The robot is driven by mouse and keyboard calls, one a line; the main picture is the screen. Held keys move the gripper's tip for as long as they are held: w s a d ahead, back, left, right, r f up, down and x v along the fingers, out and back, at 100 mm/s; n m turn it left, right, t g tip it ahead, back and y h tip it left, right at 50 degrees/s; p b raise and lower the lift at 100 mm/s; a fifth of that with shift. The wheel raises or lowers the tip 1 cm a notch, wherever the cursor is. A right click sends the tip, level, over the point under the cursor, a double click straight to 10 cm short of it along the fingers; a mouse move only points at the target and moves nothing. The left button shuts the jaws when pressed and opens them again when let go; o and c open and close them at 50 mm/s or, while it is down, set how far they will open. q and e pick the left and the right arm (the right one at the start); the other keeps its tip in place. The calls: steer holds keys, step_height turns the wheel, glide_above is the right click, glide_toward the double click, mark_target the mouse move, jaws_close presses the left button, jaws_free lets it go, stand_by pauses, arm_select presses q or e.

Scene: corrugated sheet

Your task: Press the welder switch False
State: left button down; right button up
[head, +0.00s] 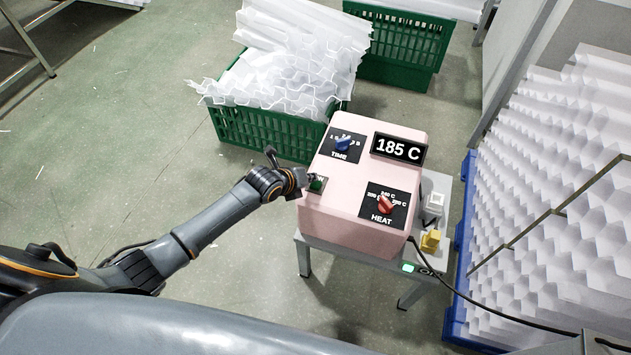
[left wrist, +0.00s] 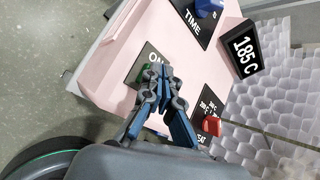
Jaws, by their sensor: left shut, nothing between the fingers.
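The welder (head: 345,215) is a pink box on a small grey stand. It has a blue TIME knob (head: 343,144), a red HEAT knob (head: 386,204) and a display (head: 398,149) reading 185 C. Its green switch (head: 317,184) sits on a dark plate at the left edge of the top. In the left wrist view the switch (left wrist: 146,72) is partly hidden behind the fingertips and the plate reads ON. My left gripper (head: 309,179) is shut and empty, its tips at the switch; whether they touch it I cannot tell. My right gripper is not in view.
A green crate (head: 262,135) of white corrugated sheets stands behind the welder, with another green crate (head: 400,48) farther back. White sheet stacks (head: 570,190) on a blue pallet (head: 462,240) stand at right. A black cable (head: 480,303) runs right. Floor at left is open.

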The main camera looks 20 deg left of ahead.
arm_select(q)
step_height(320, 180, up, 6)
steer(key=p, duration=0.5)
stand_by(0.6)
